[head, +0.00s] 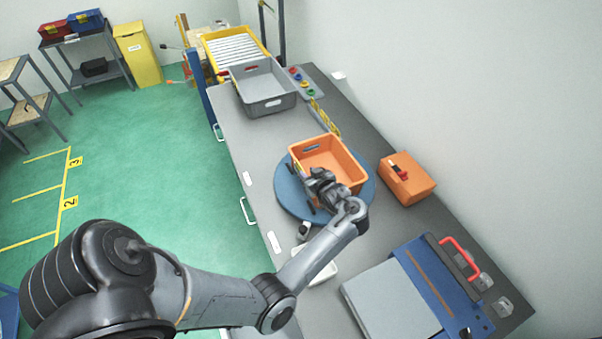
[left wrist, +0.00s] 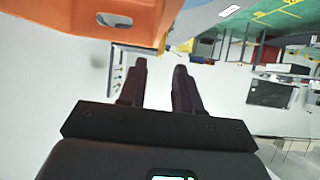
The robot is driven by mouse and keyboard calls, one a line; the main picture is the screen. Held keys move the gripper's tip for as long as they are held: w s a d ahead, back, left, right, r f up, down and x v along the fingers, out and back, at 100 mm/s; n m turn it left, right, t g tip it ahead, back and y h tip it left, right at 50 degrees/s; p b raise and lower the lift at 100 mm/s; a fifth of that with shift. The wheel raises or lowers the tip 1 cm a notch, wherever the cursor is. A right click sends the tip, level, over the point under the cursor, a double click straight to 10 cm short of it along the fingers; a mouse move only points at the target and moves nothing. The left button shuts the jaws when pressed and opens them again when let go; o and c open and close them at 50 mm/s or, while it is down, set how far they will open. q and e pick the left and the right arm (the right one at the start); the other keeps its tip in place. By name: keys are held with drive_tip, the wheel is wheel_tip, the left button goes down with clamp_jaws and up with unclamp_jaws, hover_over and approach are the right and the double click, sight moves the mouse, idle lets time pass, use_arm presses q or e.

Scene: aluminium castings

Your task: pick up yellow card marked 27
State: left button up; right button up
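I cannot make out a yellow card marked 27 in either view. My left gripper (head: 318,186) is at the front left wall of an orange bin (head: 336,148), which stands on a round blue turntable (head: 287,194). In the left wrist view my left gripper (left wrist: 160,66) has its two fingers apart with nothing between them. The orange bin (left wrist: 85,27) fills the top left of that view, close to the fingers. My arm and gripper hide part of the bin's front and inside. My right gripper is in neither view.
A grey bin (head: 262,104) stands farther back on the grey bench (head: 237,152). An orange box (head: 408,182) with a red and black item on top sits right of the turntable. A blue device with a red handle (head: 460,257) is at the front right. A yellow strip (head: 324,117) lies behind the turntable.

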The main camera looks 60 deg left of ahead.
use_arm(q)
drive_tip(key=shift+x, duration=2.6)
drive_tip(key=shift+f, duration=0.1)
drive_tip(key=shift+d, duration=0.1)
clamp_jaws()
